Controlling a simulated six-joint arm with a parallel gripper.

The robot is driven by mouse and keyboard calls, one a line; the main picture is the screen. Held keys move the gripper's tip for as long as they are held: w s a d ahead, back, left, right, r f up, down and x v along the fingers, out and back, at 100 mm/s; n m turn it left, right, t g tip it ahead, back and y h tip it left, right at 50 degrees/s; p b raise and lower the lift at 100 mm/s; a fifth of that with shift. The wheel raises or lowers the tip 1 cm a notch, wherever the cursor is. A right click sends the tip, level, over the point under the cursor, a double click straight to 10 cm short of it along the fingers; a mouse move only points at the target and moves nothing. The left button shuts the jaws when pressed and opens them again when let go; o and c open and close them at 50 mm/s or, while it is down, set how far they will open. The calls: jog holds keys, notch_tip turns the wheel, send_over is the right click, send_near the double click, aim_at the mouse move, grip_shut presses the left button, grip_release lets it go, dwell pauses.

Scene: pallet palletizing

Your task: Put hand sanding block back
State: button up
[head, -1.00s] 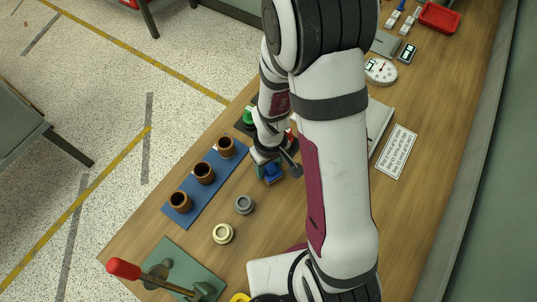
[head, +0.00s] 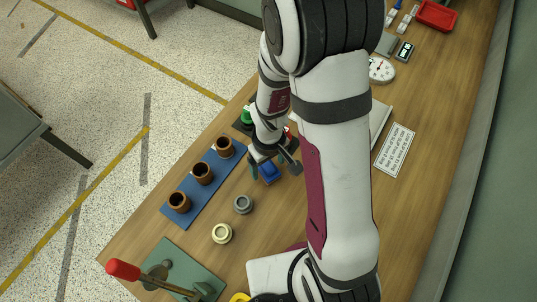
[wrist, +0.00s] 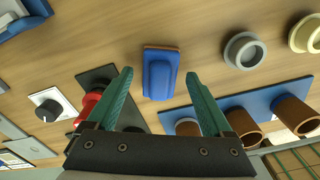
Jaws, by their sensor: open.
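The hand sanding block, a blue body on a thin orange-brown edge, lies on the wooden bench; it shows in the wrist view (wrist: 160,75) and partly behind my gripper in the head view (head: 269,173). My gripper (wrist: 160,76) is open and empty, its two green fingers spread on either side of the block's line of sight. In the head view my gripper (head: 268,165) is just over the block. I see no finger touching it, and the exact height gap cannot be told.
A blue strip (head: 222,177) holds brown cups left of the block. A grey ring (head: 243,204) and a cream ring (head: 222,233) stand nearby. A red button (wrist: 88,106) and a black dial (wrist: 48,112) are close to the fingers. A printed sign (head: 395,150) lies right.

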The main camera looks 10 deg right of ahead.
aim_at(270, 170)
notch_tip(270, 170, up, 12)
jog(key=s, duration=0.1)
jog(key=s+r+m+y, duration=0.1)
jog(key=s+r+m, duration=0.3)
jog(key=s, duration=0.3)
jog(key=s+r+m, duration=0.3)
jog(key=s+m, duration=0.3)
jog(key=s, duration=0.1)
jog(key=shift+r+y, duration=0.35)
jog(key=shift+y, duration=0.05)
